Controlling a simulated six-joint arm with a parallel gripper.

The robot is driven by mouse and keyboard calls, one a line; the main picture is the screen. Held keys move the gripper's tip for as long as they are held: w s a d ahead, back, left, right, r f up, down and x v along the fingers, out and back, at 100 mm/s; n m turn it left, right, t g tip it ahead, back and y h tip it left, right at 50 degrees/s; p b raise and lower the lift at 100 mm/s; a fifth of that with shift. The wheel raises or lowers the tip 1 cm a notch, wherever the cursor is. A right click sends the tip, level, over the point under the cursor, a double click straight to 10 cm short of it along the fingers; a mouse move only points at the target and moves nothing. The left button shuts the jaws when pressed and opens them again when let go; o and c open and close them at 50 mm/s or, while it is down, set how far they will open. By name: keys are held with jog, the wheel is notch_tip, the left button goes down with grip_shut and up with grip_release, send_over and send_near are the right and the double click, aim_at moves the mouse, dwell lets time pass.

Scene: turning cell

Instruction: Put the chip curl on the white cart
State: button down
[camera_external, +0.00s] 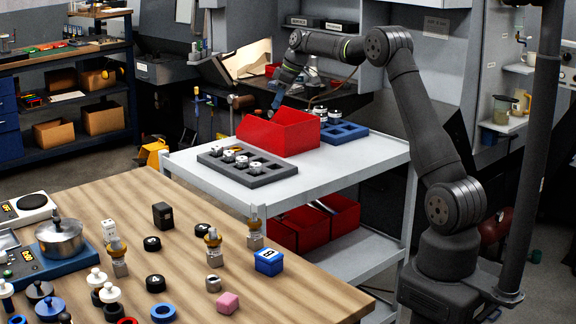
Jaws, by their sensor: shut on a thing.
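The white cart (330,163) stands in the middle of the view, behind the wooden table. A red bin (285,133), a grey tray (258,180) with several small pale round parts, and a blue tray (350,131) stand on its top. My gripper (274,107) points down at the far left edge of the red bin, small in the picture. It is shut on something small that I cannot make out. I cannot pick out a chip curl; it may be the thing in the jaws.
A dark machine stands behind the cart. Bare cart top shows at the front right and left corner.

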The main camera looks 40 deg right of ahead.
jog(key=s+d+m, duration=0.1)
jog(key=s+d, duration=0.3)
jog(key=d, duration=0.5)
jog(key=s+d+m+h, duration=0.15)
jog(key=s+d, duration=0.25)
jog(key=d, duration=0.4)
jog(key=s+d+m, duration=0.2)
jog(key=s+d, duration=0.3)
jog(key=d, duration=0.4)
jog(key=s+d+m+t+h, duration=0.1)
jog(key=s+d+m, duration=0.2)
jog(key=s+d, duration=1.1)
send_over(384, 147)
jog(key=s, duration=0.2)
notch_tip(384, 147, down, 13)
jog(key=shift+w+a+r, duration=0.1)
jog(key=shift+w, duration=0.05)
jog(key=shift+f, duration=2)
jog(key=shift+f, duration=0.1)
jog(key=c, duration=1.5)
grip_release()
jog(key=shift+o, duration=0.2)
